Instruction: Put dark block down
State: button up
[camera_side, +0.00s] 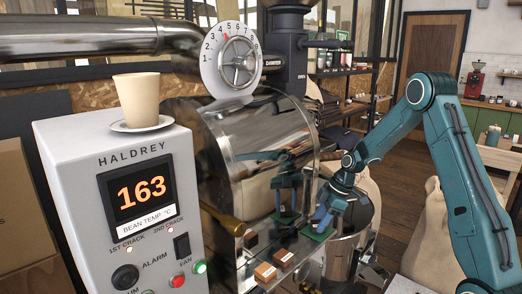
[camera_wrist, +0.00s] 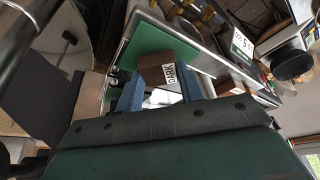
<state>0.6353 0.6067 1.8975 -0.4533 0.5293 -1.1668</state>
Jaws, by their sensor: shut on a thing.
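The dark block (camera_wrist: 154,72) is brown with a white label reading "DARK" in the wrist view. My gripper (camera_wrist: 160,88) is shut on it, one blue finger on each side. A green pad (camera_wrist: 150,40) lies beyond and below the block in that view. In the side view my gripper (camera_side: 321,218) points down over the green pad (camera_side: 318,233), beside the roaster drum. The block is hard to make out there. I cannot tell whether it touches the pad.
Two small brown blocks (camera_side: 265,272) (camera_side: 283,257) sit on the metal ledge left of my gripper. The shiny drum (camera_side: 255,135) stands close and mirrors my arm. The control box (camera_side: 120,180) reads 163 and carries a cup (camera_side: 138,98). A sack (camera_side: 430,235) stands at right.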

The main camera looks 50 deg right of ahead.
jog(key=shift+f, duration=0.2)
jog(key=shift+f, duration=0.15)
jog(key=o, duration=1)
jog(key=v, duration=1.2)
